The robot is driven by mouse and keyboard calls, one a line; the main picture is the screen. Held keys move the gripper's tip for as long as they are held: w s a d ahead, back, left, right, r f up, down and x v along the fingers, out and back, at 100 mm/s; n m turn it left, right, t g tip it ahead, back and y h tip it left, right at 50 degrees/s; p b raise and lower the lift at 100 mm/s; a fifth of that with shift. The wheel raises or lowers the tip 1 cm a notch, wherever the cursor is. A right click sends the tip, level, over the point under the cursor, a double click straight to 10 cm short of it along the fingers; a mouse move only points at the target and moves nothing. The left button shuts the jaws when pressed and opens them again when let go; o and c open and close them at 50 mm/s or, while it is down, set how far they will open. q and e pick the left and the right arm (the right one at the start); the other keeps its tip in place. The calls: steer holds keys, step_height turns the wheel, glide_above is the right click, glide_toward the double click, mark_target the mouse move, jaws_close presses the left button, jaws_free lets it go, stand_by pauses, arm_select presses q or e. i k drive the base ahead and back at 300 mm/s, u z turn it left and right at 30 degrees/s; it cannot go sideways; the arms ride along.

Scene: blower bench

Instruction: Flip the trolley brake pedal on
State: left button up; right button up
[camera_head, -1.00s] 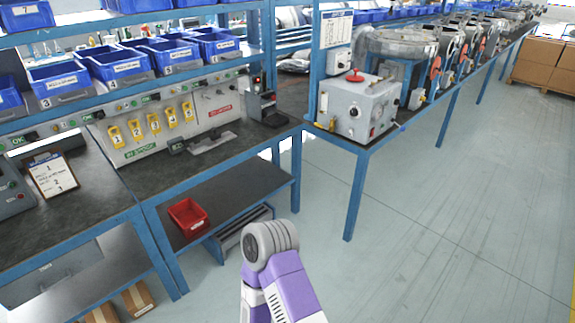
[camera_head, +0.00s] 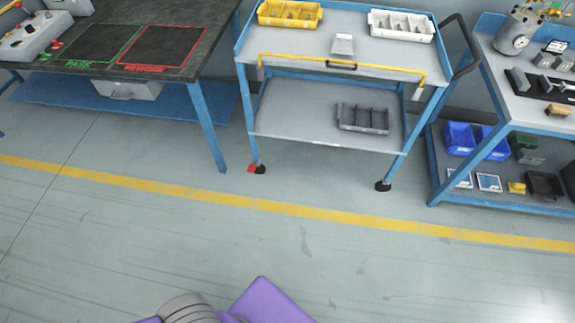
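The blue trolley (camera_head: 335,139) stands at the top middle, with two grey shelves and a yellow bar across its front. A small red brake pedal (camera_head: 252,168) shows at its front left caster, close to the floor. The front right caster (camera_head: 383,186) is black with no red part visible. The pedal is too small to tell its position. Purple and grey parts of my arm show at the bottom edge, well apart from the trolley. Neither of my grippers is in view.
A workbench (camera_head: 150,66) with green and red marked areas stands left of the trolley. A blue tool cart (camera_head: 502,205) stands close on its right. The floor (camera_head: 330,265) is open in front, crossed by a yellow line (camera_head: 300,211).

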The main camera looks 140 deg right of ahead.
mark_target(252, 168)
steer(key=z, duration=4.7)
steer(key=i, duration=1.75)
steer(key=z, duration=0.15)
